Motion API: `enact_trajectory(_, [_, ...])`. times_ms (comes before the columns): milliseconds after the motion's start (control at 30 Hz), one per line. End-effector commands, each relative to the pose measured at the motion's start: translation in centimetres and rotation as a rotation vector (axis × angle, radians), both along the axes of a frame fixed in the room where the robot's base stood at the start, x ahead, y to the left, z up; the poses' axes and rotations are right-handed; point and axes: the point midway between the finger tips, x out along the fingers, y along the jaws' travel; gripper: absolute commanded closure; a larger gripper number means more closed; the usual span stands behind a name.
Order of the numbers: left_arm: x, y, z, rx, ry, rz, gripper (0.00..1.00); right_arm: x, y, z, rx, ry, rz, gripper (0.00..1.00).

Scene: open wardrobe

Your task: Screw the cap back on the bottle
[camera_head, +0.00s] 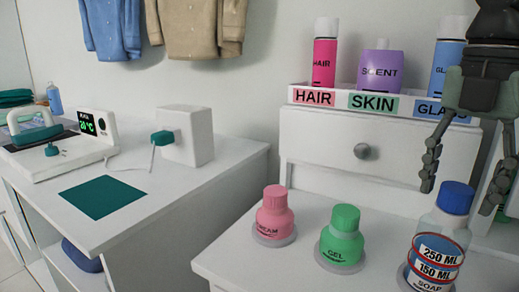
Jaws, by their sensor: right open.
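A clear soap bottle (436,252) with red and blue volume bands stands upright at the front right of the white surface. A blue cap (456,196) sits on its top; I cannot tell if it is screwed tight. My right gripper (457,203) points down from the upper right, open. Its two fingers appear on either side of the blue cap, and I see no clear contact. A pink cream bottle (273,217) and a green gel bottle (341,241) stand to the left, each with its cap on. My left gripper is not in view.
A labelled tray (330,109) behind holds hair, scent and glass bottles above a drawer (385,160). At left, a white table (210,178) carries an iron (34,132), a temperature display (98,125), a white box (188,135) and a teal pad (101,197). Shirts hang above.

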Motion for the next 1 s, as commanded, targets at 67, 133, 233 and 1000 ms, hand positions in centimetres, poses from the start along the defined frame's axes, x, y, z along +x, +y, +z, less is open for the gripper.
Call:
enact_trajectory(67, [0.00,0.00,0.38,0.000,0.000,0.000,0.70,-0.01,0.02,0.10,0.002,0.000,0.090,0.45])
enact_trajectory(133, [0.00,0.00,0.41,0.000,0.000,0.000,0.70,-0.02,0.01,0.02,0.002,0.001,0.136,0.45])
enact_trajectory(233, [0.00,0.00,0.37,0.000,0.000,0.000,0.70,-0.01,0.00,-0.05,0.001,0.001,0.153,0.45])
enact_trajectory(1000, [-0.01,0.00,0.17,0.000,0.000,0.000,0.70,-0.01,0.00,-0.03,0.001,0.001,0.148,0.78])
